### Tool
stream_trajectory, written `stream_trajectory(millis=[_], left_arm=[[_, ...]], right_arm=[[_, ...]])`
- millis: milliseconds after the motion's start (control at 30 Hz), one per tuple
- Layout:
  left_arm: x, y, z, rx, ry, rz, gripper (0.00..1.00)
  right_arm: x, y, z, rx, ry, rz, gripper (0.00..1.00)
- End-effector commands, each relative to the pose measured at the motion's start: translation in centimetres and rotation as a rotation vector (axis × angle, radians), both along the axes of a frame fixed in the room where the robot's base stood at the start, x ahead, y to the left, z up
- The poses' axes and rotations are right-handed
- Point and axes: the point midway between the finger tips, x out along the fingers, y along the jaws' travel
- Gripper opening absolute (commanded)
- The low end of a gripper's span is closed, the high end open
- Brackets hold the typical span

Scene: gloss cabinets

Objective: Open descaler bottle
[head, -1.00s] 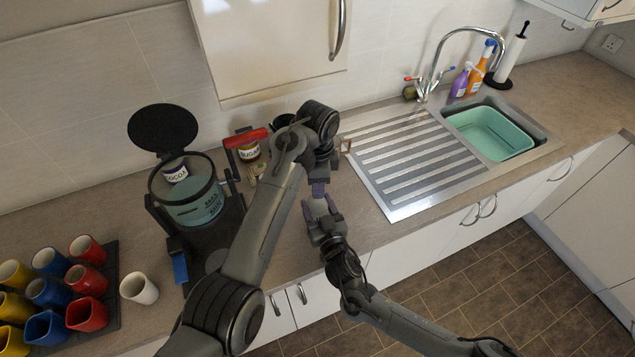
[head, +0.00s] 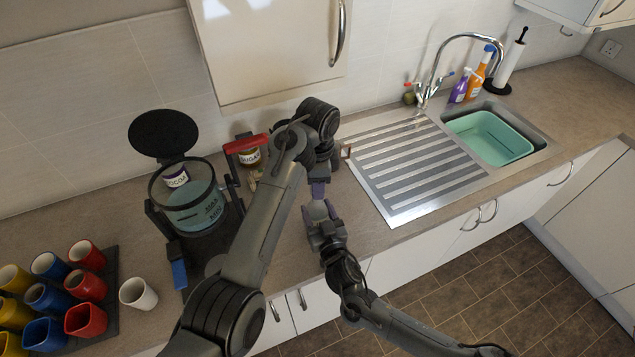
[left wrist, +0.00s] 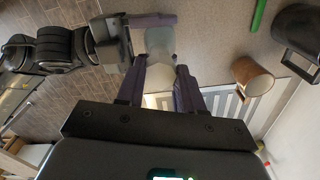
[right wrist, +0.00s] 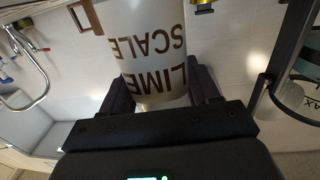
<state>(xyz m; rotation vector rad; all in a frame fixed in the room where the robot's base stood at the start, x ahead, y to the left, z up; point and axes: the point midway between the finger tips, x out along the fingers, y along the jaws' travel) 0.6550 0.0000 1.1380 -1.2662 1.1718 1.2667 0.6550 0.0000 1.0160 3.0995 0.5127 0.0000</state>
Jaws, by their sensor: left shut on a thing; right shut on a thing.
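The descaler bottle (right wrist: 145,45) is pale, with large brown letters reading LIME SCALE, upside down in the right wrist view. My right gripper (right wrist: 160,88) is shut around its body. In the head view the bottle (head: 317,211) is small and partly covered between my two hands, above the counter's front edge. My left gripper (head: 318,189) points down from above and is shut at the bottle's top end. In the left wrist view the bottle (left wrist: 160,42) lies just beyond the left fingers (left wrist: 160,78). The cap is mostly hidden between them.
The steel draining board (head: 400,205) and sink with a green basin (head: 490,137) are to the right.

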Motion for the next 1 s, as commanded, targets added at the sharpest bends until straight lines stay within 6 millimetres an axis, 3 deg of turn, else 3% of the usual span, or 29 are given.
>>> stream_trajectory(millis=[400,667,700,867,1000], left_arm=[[0.0,-0.1,3.7,-0.001,-0.001,-0.001,0.00],[0.0,0.0,4.0,-0.001,0.000,0.000,0.00],[0.0,0.0,4.0,0.000,0.000,0.000,0.00],[0.0,0.0,3.9,0.000,0.000,0.000,0.00],[0.0,0.0,3.9,0.000,0.000,0.000,0.00]], right_arm=[[0.0,0.0,-0.1,0.000,0.001,0.000,0.00],[0.0,0.0,-0.1,0.000,0.001,0.000,0.00],[0.0,0.0,-0.1,0.000,0.001,0.000,0.65],[0.0,0.0,0.0,0.000,0.001,0.000,0.90],[0.0,0.0,0.0,0.000,0.001,0.000,0.90]])
